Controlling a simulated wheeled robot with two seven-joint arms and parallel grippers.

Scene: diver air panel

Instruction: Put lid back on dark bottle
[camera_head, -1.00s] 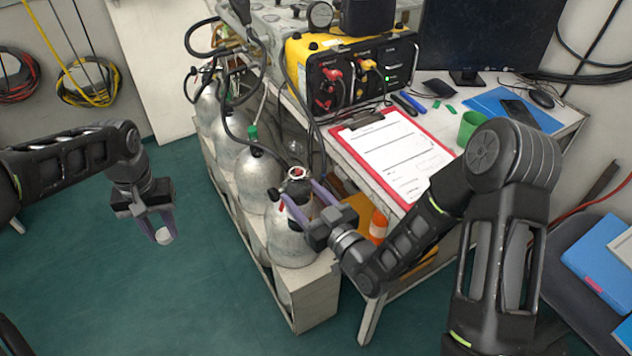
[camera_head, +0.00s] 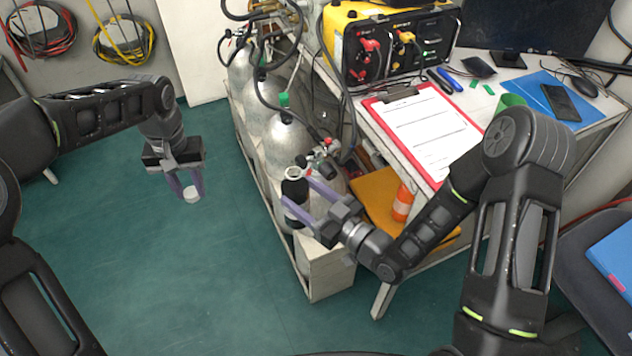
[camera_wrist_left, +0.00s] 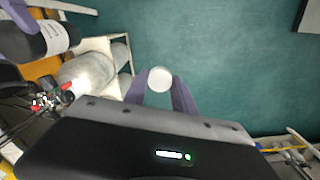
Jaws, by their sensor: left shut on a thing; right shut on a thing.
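My left gripper (camera_head: 190,190) is shut on a small white lid (camera_head: 191,195), above open floor at left. The lid also shows between its purple fingers in the left wrist view (camera_wrist_left: 159,79). My right gripper (camera_head: 297,191) is shut on a dark bottle (camera_head: 295,188), held roughly upright in front of the gas cylinders. The bottle's open neck has a pale rim and carries no lid. In the left wrist view the dark bottle (camera_wrist_left: 52,38) with its white label is at the upper left, apart from the lid. The fingers hide part of the bottle in the head view.
Grey gas cylinders (camera_head: 285,140) stand in a pale rack behind the bottle. A desk holds a red clipboard (camera_head: 422,125) and a yellow panel unit (camera_head: 385,45). An orange-and-white roll (camera_head: 403,203) is on the lower shelf. The green floor (camera_head: 200,270) at left is clear.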

